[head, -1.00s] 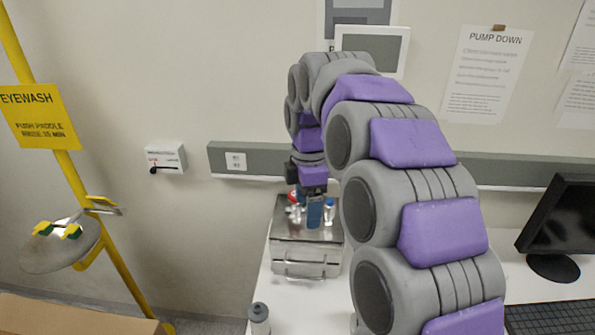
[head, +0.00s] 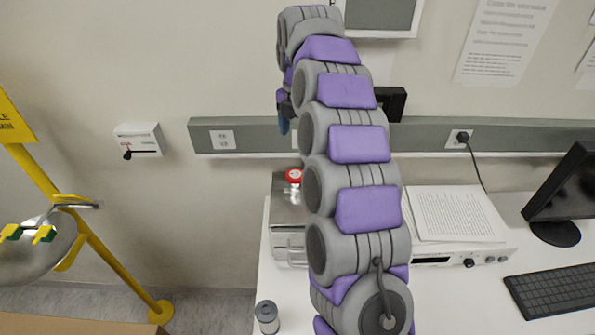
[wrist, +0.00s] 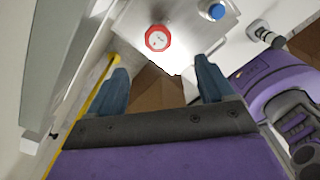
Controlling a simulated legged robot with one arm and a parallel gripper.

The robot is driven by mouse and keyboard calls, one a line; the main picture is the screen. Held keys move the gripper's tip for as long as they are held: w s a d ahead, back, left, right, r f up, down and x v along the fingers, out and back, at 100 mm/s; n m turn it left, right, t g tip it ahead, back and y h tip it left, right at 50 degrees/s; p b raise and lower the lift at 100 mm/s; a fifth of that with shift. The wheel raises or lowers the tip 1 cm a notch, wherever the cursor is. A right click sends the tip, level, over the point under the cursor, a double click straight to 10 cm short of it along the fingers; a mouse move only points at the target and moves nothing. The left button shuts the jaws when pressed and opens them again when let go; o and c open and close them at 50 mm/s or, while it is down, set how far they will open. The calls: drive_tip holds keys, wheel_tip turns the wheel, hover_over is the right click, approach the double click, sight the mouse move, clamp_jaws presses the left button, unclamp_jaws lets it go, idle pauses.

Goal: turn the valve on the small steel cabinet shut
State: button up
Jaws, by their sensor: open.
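The small steel cabinet (head: 287,215) stands on the white bench, its right side hidden behind my arm. The red valve knob (head: 294,174) shows on its top, at the left edge of my arm. In the wrist view the red knob (wrist: 158,37) lies beyond my fingertips, on the steel top (wrist: 198,35), to the left of a round blue-topped part (wrist: 217,11). My gripper (wrist: 163,72) is open and empty, its two blue fingers apart and not touching the knob. In the head view only a bit of a blue finger (head: 283,123) shows, above the cabinet.
A grey bottle (head: 266,317) stands on the bench in front of the cabinet. An instrument with papers on it (head: 455,222), a monitor (head: 565,205) and a keyboard (head: 550,290) are to the right. A wall box with a black lever (head: 139,140) and a yellow eyewash stand (head: 100,250) are left.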

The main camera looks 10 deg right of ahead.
hover_over(295, 174)
drive_tip(key=f, duration=0.7)
drive_tip(key=shift+a+f+b, duration=0.2)
drive_tip(key=shift+a+b, duration=0.2)
drive_tip(key=f, duration=0.2)
drive_tip(key=d+f, duration=0.1)
drive_tip(key=f, duration=0.2)
drive_tip(key=shift+d+f, duration=0.2)
drive_tip(key=shift+f, duration=0.25)
drive_tip(key=shift+a, duration=0.45)
drive_tip(key=shift+c, duration=1.2)
drive_tip(key=shift+d, duration=0.25)
drive_tip(key=c, duration=0.8)
